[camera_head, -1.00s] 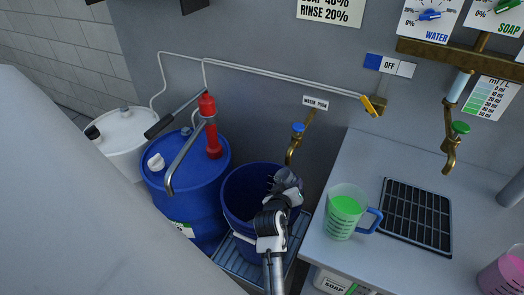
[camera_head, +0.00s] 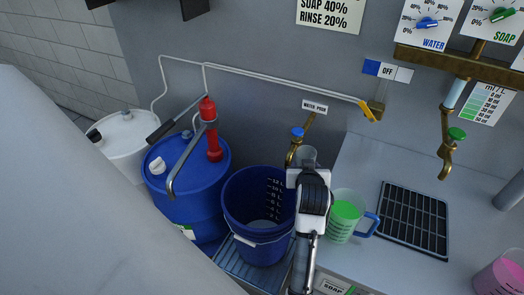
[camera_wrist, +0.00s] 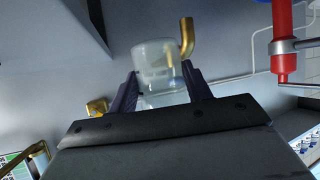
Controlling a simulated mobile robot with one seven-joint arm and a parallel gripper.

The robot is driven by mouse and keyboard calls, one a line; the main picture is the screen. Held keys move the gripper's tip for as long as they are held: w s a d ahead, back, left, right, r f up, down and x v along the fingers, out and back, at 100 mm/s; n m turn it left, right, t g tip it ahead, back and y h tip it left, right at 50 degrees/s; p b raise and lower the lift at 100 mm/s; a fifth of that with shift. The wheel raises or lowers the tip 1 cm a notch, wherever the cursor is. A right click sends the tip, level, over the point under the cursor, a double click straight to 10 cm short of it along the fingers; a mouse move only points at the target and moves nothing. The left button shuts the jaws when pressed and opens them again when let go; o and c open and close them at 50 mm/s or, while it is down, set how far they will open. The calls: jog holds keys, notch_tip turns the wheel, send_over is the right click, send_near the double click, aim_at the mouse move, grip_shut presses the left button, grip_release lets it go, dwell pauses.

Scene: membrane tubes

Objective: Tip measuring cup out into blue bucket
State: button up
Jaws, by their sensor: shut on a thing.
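A clear measuring cup (camera_wrist: 158,60) is between the fingers of my gripper (camera_wrist: 162,85) in the wrist view, and it looks empty. In the head view the cup (camera_head: 306,154) shows only in small part beyond my gripper (camera_head: 307,172), near the brass tap. The gripper is shut on it. The blue bucket (camera_head: 241,207) stands upright on a grated stand, just left of my gripper. Its inside shows white litre marks and a paler patch at the bottom; I cannot tell whether that is liquid.
A jug of green liquid (camera_head: 344,214) with a blue handle stands right of my gripper, beside a black drain grid (camera_head: 414,222). A blue barrel (camera_head: 187,170) with a red pump (camera_head: 208,110) stands left. The brass water tap (camera_head: 295,146) is close behind the gripper.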

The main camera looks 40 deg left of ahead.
aim_at(310, 149)
jog(key=shift+w+d+r, duration=0.1)
jog(key=shift+r, duration=1.15)
notch_tip(310, 149, up, 5)
jog(key=shift+f, duration=0.1)
